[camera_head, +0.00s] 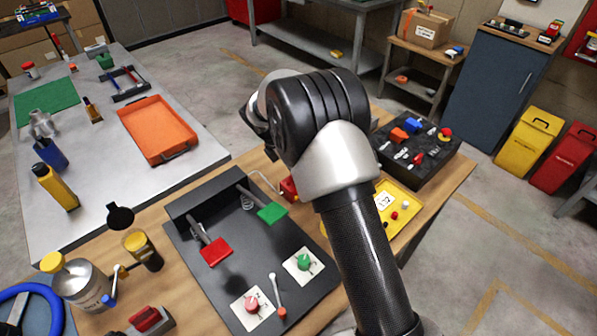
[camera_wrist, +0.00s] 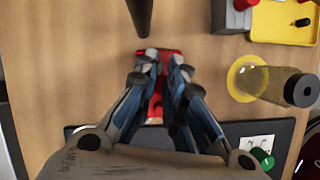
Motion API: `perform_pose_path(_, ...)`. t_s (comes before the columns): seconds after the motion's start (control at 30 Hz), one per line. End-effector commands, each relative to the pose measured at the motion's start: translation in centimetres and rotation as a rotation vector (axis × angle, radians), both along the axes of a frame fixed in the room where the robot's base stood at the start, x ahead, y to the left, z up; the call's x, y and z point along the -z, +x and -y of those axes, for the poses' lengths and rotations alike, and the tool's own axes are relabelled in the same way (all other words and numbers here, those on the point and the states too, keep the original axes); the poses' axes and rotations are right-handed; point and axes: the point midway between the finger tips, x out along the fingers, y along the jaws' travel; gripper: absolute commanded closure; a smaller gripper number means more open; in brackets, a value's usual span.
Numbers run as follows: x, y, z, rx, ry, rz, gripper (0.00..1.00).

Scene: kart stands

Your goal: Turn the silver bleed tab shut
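I cannot clearly make out the silver bleed tab in either view. In the wrist view, a red fitting (camera_wrist: 155,103) lies on the wooden bench under and between my fingers, beside the edge of a black panel. A red part (camera_head: 289,188) shows in the head view, partly hidden by my arm, with a thin bent silver tube (camera_head: 263,183) beside it. My gripper (camera_wrist: 162,64) has its fingertips close together over the red fitting, with a narrow gap in which red shows. Whether the fingers grip anything is hidden. In the head view my arm hides the gripper.
The black panel (camera_head: 190,262) carries red and green levers and knobs. A yellow tray (camera_wrist: 275,28) is at upper right. A black box (camera_head: 437,163) with switches stands beyond my arm.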

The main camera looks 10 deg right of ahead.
Motion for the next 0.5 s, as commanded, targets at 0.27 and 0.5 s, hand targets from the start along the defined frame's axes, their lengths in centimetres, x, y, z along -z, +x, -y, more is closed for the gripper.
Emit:
perform_pose_path(0.27, 0.58, 0.09, 0.25, 0.000, 0.000, 0.000, 0.89)
perform_pose_path(0.5, 0.56, 0.08, 0.23, 0.000, 0.000, 0.000, 0.98)
